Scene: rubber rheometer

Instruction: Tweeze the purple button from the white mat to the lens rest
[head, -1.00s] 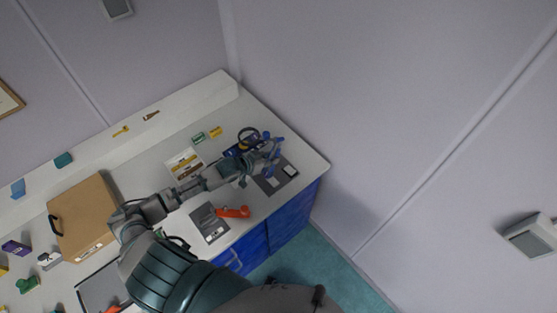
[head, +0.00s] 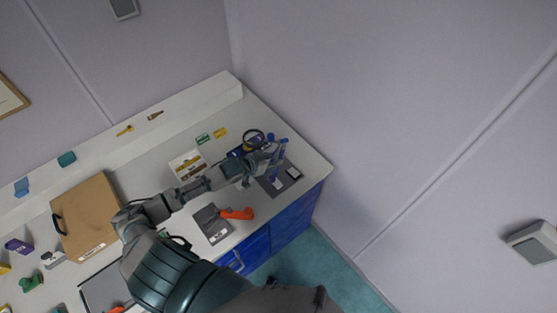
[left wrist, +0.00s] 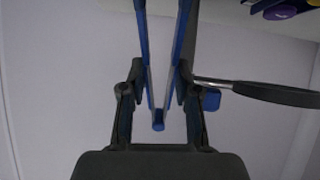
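My left gripper (head: 268,160) is over the right end of the counter. In the left wrist view its fingers (left wrist: 158,78) are closed around blue tweezers (left wrist: 158,126), whose two arms stand apart toward the top of the picture. The tweezers also show as blue strips in the head view (head: 282,155). Below them lies a dark grey board (head: 270,188) with small white patches; a white patch (head: 293,173) at its right may be the white mat. My right gripper is not in view.
An orange tool (head: 237,213) and a grey scale-like plate (head: 212,224) lie nearer the front. Walls enclose the back.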

